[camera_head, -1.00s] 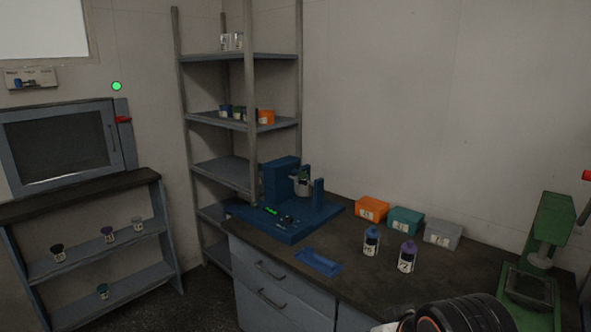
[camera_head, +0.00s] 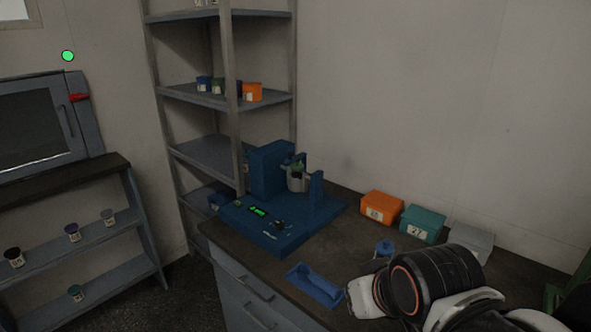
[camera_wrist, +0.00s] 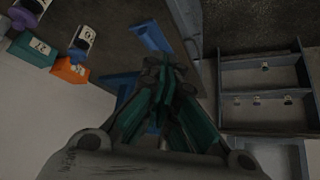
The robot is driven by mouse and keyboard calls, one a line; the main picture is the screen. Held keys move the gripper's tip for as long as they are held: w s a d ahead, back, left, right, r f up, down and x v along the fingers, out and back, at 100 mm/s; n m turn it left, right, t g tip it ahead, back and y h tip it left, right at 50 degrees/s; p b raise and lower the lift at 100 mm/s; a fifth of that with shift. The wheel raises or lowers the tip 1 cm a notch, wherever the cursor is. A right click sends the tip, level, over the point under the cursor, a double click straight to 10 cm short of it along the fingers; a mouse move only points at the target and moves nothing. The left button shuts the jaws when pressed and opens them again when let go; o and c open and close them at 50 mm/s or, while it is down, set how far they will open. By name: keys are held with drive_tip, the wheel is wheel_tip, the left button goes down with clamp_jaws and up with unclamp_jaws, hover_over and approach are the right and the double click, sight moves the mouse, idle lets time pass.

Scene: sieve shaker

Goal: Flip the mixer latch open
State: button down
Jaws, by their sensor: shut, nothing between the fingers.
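The blue mixer (camera_head: 268,172) stands on the far left part of the counter in the head view. It has a tall block at the back, a base with a green display and small controls, and a metal cup (camera_head: 297,180) between the block and a short upright. A small dark piece lies over the cup; I cannot tell the latch's position. In the wrist view, my gripper (camera_wrist: 170,75) has its teal-padded fingers together and empty. Blue mixer parts (camera_wrist: 122,82) show partly behind it. The head view shows my arm at lower right, well short of the mixer; the fingertips are not clear there.
A blue holder (camera_head: 315,285) lies before the mixer. Orange (camera_head: 381,207), teal (camera_head: 422,223) and grey (camera_head: 470,240) boxes line the wall. A blue-capped bottle (camera_head: 384,248) is partly hidden by my arm. A tall shelf (camera_head: 205,95) stands behind the mixer.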

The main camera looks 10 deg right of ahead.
sight(295, 156)
drive_tip(key=w+a+r+m+t+y+p, duration=0.15)
drive_tip(key=w+r+m, duration=0.4)
drive_tip(key=w, duration=0.85)
drive_tip(key=w+r+m+y+p, duration=0.3)
drive_tip(key=w+m, duration=0.6)
drive_tip(key=w, duration=0.5)
drive_tip(key=w+d+f+m+t+y+p, duration=0.1)
drive_tip(key=w+d+f+m, duration=0.2)
drive_tip(key=w, duration=0.5)
drive_tip(key=w+d+f+m+t+y+p, duration=0.1)
drive_tip(key=w+d+f+m, duration=0.2)
drive_tip(key=w+m, duration=0.3)
drive_tip(key=w+d+f+m+t+y+p, duration=0.1)
drive_tip(key=w+m, duration=0.4)
drive_tip(key=w, duration=0.5)
wheel_tip(295, 156, down, 2)
drive_tip(key=d+y+p, duration=0.1)
drive_tip(key=d, duration=0.1)
drive_tip(key=shift+d+f, duration=0.15)
drive_tip(key=shift+d, duration=0.15)
drive_tip(key=shift+w, duration=0.1)
drive_tip(key=b+x, duration=0.2)
drive_tip(key=x, duration=0.8)
drive_tip(key=shift+m, duration=0.25)
